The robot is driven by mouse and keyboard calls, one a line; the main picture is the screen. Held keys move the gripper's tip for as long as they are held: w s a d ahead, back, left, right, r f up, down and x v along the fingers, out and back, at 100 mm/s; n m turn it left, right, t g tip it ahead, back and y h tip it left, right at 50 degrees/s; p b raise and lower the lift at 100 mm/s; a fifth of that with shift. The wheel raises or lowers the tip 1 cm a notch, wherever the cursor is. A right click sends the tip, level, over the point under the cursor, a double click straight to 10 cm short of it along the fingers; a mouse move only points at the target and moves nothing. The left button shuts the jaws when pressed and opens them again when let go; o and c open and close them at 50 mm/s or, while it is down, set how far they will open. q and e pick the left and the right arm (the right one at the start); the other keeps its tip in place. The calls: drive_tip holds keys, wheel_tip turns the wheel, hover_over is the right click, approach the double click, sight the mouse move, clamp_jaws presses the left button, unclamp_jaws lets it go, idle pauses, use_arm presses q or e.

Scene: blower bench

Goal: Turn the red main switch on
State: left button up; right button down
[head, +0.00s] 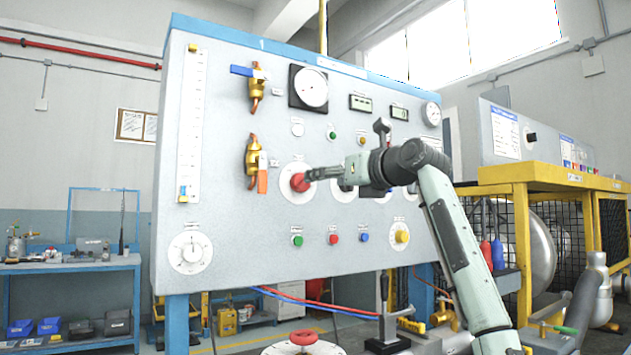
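The red main switch (298,183) is a round red knob on a white disc, near the middle of the grey panel (240,215). My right arm reaches in from the lower right. My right gripper (312,174) points left, with its fingertips at the right edge of the red knob. I cannot tell whether the fingers touch the knob or are closed on it. The gripper and wrist hide part of the panel to the right of the switch, including parts of other white discs. My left gripper is not in view.
A brass valve with an orange handle (262,181) sits close left of the switch. Small green (297,241), red (333,239) and blue (364,238) buttons and a yellow knob (402,236) lie below. A yellow frame (525,185) stands at right.

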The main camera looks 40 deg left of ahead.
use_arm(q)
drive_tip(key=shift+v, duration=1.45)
